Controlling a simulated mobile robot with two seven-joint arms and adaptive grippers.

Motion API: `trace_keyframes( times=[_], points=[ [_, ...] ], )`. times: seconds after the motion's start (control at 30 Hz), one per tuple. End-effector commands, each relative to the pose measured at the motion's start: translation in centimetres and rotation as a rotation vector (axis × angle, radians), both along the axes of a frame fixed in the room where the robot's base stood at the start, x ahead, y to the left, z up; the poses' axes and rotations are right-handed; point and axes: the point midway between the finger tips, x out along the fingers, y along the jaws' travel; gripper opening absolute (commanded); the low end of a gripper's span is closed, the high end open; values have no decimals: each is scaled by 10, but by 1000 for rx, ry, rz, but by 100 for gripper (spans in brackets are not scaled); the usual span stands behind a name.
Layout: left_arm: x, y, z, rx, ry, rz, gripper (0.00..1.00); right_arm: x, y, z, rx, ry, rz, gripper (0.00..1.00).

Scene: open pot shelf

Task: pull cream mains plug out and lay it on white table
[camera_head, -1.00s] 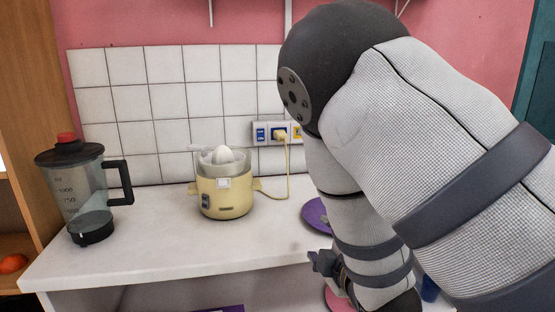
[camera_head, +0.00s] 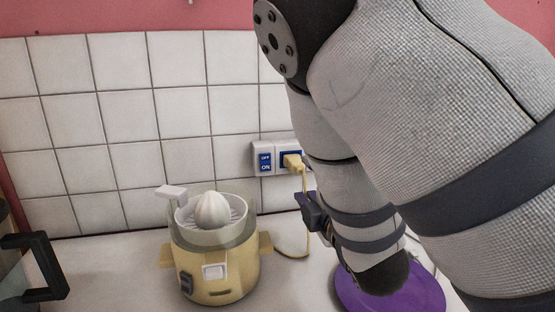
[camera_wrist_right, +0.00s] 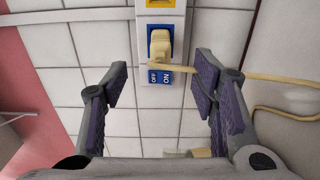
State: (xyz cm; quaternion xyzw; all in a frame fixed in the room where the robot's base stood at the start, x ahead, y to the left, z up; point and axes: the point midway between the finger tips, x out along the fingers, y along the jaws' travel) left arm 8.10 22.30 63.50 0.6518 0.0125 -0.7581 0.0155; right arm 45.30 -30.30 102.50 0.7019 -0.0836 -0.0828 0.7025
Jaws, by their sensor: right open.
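The cream mains plug (camera_head: 293,161) sits in the blue-faced wall socket (camera_head: 286,157), with its cream cable (camera_head: 306,215) hanging down to the white table (camera_head: 110,280). In the right wrist view the plug (camera_wrist_right: 160,46) is upper centre, ahead of and between my fingers, touching neither. My right gripper (camera_wrist_right: 161,84) is open and empty there. In the head view, only part of my right gripper (camera_head: 310,210) shows, below and right of the plug; my arm hides the rest. My left gripper is not in view.
A cream citrus juicer (camera_head: 218,272) stands on the table left of the socket. A dark-handled blender jug (camera_head: 35,265) is at the left edge. A purple plate (camera_head: 400,295) lies under my right arm. The tabletop between jug and juicer is clear.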

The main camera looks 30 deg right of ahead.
Motion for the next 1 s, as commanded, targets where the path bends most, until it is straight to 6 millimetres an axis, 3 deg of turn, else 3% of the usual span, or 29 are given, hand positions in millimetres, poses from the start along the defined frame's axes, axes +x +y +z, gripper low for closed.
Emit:
trace_keyframes(
  times=[0.23, 0.57, 0.7, 1.0],
  points=[
    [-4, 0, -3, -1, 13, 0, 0, 6, -1, -2, 0, 2, 0, 53],
    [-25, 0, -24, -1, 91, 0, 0, 52, -12, -7, 2, 7, 1, 53],
    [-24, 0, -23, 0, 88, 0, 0, 70, -16, -2, 0, 1, 1, 53],
    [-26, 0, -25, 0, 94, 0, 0, 88, -21, 0, 0, 1, 0, 53]
  ],
)
